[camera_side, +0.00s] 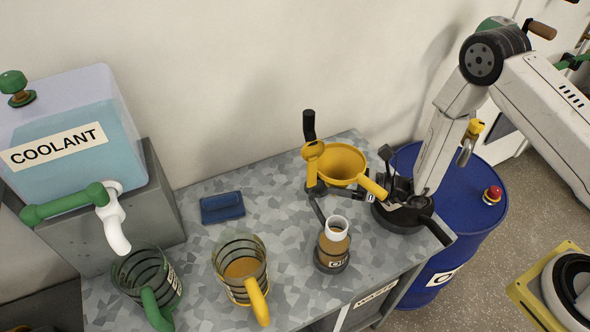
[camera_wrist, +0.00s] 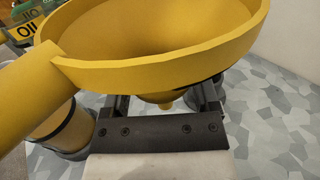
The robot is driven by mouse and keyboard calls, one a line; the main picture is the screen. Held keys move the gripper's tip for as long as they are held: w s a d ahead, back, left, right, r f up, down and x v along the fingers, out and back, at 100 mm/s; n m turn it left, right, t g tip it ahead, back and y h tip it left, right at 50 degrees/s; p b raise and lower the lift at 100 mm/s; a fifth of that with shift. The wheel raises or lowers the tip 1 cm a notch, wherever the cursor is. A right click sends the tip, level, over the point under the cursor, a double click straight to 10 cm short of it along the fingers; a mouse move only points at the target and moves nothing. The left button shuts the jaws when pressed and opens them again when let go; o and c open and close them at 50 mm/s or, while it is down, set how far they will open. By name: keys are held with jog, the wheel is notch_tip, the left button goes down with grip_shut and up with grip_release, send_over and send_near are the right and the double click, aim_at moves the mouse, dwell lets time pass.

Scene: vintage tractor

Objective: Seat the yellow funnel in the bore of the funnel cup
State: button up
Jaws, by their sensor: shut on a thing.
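The yellow funnel (camera_side: 345,160) is upright, bowl up, over the back right of the bench, and its bowl fills the top of the wrist view (camera_wrist: 160,62). My gripper (camera_wrist: 165,103) is shut on the funnel below the bowl, with a finger on either side of the cone.
An oil jar (camera_side: 333,248) with a white neck stands in front of the funnel. Two ribbed mugs, one with a yellow handle (camera_side: 240,270) and one with a green handle (camera_side: 146,280), stand left. A blue block (camera_side: 222,207) lies behind them. A blue drum (camera_side: 465,215) stands right.

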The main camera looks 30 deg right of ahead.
jog(key=w, duration=0.7)
jog(key=shift+w+f, duration=0.15)
jog(key=shift+w, duration=0.25)
jog(key=shift+f, duration=1.5)
dwell(1.0)
jog(key=shift+s+f, duration=0.15)
jog(key=shift+f, duration=0.85)
dwell(0.6)
jog(key=shift+r, duration=0.85)
jog(key=shift+r, duration=0.4)
jog(key=shift+r, duration=0.1)
dwell(0.4)
